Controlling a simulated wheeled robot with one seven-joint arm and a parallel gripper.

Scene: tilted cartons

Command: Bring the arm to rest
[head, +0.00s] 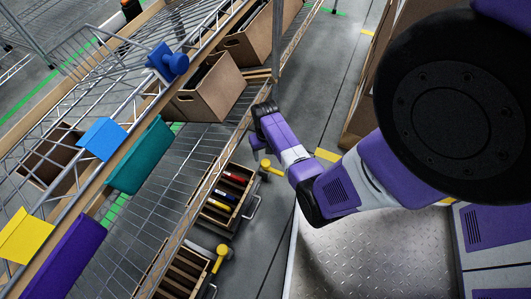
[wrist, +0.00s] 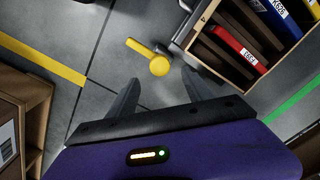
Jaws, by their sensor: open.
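My gripper (wrist: 160,80) is open and empty in the wrist view, its two dark fingers spread apart above the floor. A yellow round-ended piece (wrist: 158,66) shows beyond the fingertips, and nothing is between the fingers. In the head view my purple and white arm reaches from the right toward the middle, with its dark end beside the wire shelving (head: 205,135). The fingers are not clear in the head view.
A wooden crate (wrist: 192,36) of labelled binders stands near the gripper. The rack carries tilted cartons (head: 212,90), a teal bin (head: 140,158) and a purple bin (head: 62,258). Another carton (wrist: 38,92) is at left in the wrist view. Floor between is open.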

